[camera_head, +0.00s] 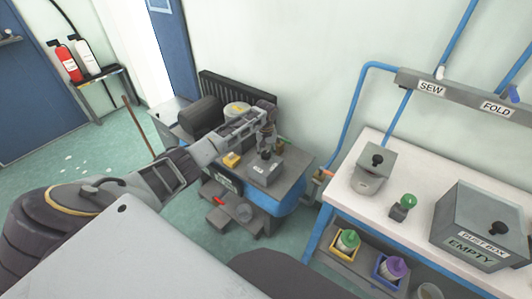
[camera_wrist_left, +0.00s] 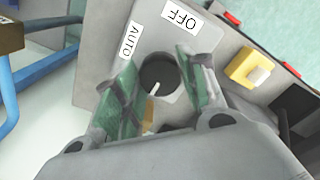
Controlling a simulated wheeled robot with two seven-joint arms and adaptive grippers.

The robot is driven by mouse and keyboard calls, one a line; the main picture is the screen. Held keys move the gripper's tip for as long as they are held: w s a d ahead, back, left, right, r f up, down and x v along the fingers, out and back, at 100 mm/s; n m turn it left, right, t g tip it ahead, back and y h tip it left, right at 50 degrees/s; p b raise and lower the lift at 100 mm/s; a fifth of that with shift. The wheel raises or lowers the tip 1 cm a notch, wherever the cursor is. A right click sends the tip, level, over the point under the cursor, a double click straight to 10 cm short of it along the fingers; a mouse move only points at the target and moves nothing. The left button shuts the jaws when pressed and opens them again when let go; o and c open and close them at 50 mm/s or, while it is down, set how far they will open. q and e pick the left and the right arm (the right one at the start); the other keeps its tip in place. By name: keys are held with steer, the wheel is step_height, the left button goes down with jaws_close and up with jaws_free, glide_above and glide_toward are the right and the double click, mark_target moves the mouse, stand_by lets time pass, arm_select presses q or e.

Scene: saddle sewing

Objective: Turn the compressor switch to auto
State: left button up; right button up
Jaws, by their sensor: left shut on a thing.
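The compressor (camera_head: 284,205) stands against the wall, with a grey switch box (camera_head: 262,172) on top. The wrist view shows the switch plate (camera_wrist_left: 95,75) with an OFF label (camera_wrist_left: 181,17) and an AUTO label (camera_wrist_left: 129,40). The dark round switch knob (camera_wrist_left: 160,72) has a short white mark near its lower edge. My left gripper (camera_head: 267,140) reaches over the box from above. In the wrist view its green-padded fingers (camera_wrist_left: 158,90) are on both sides of the knob and shut on it. The fingers hide part of the knob. My right gripper is not in view.
A yellow block (camera_head: 232,160) sits left of the box. A white-topped bench (camera_head: 330,185) with a grey EMPTY box (camera_head: 485,225) stands to the right. Blue pipes (camera_head: 352,105) run along the wall. Fire extinguishers (camera_head: 67,62) stand at the far left; floor there is open.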

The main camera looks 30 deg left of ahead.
arm_select(q)
steer(key=shift+r+m+p, duration=0.1)
steer(key=shift+m+p, duration=0.3)
steer(key=shift+p, duration=0.15)
steer(key=shift+m+p, duration=0.5)
steer(key=m+p, duration=0.2)
steer(key=shift+m, duration=0.6)
steer(key=m+p, duration=0.2)
steer(key=m, duration=0.2)
steer(key=shift+m, duration=1.2)
steer(key=m+p, duration=0.1)
steer(key=m, duration=0.2)
steer(key=shift+m, duration=1.5)
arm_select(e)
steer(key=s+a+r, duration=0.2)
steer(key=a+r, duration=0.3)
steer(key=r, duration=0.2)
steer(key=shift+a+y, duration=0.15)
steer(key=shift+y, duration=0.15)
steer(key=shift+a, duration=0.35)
